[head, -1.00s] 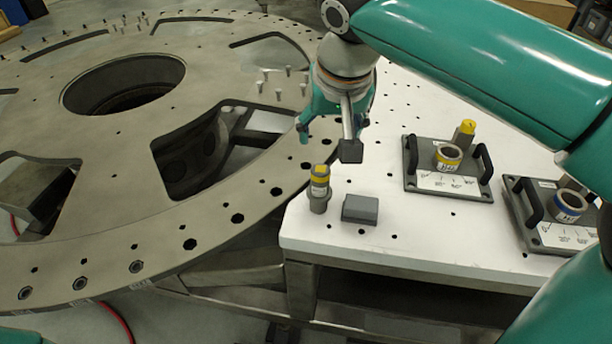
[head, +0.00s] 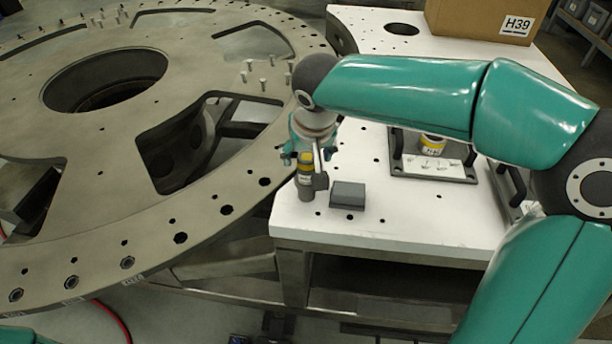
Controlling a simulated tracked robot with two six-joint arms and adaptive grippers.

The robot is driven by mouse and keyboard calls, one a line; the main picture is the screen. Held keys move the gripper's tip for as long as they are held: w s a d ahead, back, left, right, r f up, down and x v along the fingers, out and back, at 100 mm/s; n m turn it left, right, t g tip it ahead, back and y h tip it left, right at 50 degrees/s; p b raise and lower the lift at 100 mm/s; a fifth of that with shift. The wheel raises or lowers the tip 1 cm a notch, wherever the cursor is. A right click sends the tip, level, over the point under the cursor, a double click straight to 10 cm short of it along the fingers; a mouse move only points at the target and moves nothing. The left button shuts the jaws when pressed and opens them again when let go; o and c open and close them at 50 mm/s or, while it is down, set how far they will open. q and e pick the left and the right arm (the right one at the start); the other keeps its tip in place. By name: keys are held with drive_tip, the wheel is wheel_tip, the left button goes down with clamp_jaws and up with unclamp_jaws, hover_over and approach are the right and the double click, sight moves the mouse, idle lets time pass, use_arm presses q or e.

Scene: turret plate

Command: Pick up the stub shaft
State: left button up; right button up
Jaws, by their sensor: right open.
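The stub shaft (head: 306,187), a grey upright cylinder with a yellow band and yellow upper part, stands near the left corner of the white table. My right gripper (head: 306,170) is above and around its upper part, pointing down, with its jaws open. One dark fingertip is close beside the shaft on the right, and the other finger shows to the left. Whether either finger touches the shaft cannot be told. My left gripper is not in view.
A dark grey block (head: 348,194) sits just right of the shaft. A black fixture plate with handles (head: 432,170) holds a yellow-banded ring, partly hidden by my arm. The large turret plate (head: 100,200) lies left. A cardboard box (head: 470,18) stands at the back.

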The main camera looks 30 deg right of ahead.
sight(307, 158)
drive_tip(key=x, duration=0.3)
drive_tip(key=shift+f, duration=0.2)
drive_tip(key=shift+s, duration=0.1)
drive_tip(key=shift+r, duration=0.1)
clamp_jaws()
